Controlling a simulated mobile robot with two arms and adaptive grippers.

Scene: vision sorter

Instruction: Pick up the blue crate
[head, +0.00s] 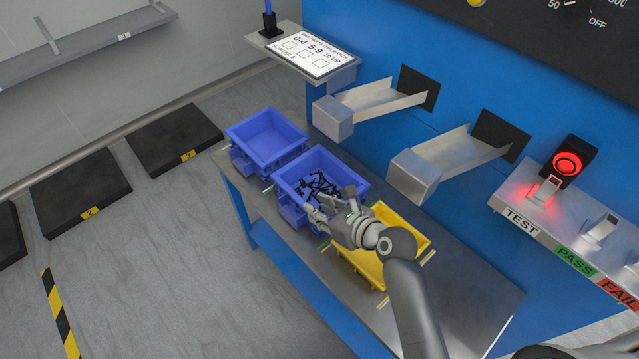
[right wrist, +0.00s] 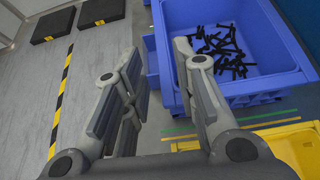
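A blue crate (head: 346,167) with several black parts (head: 318,187) inside stands upright on the metal bench. A second blue crate (head: 262,138), which looks empty, stands behind it to the left. My right gripper (head: 330,206) is over the near right part of the filled crate, its fingers spread and empty. In the right wrist view, the filled crate (right wrist: 262,88) shows beyond the fingers, and part of its side and handle (right wrist: 151,62) appears between them. I cannot tell whether a finger touches the crate. My left gripper is not in view.
A yellow crate (head: 412,228) stands on the bench (head: 462,285) below my right wrist and forearm. Two metal chutes (head: 372,101) (head: 440,160) stick out above the crates. Dark floor pads (head: 80,186) and open floor lie to the left.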

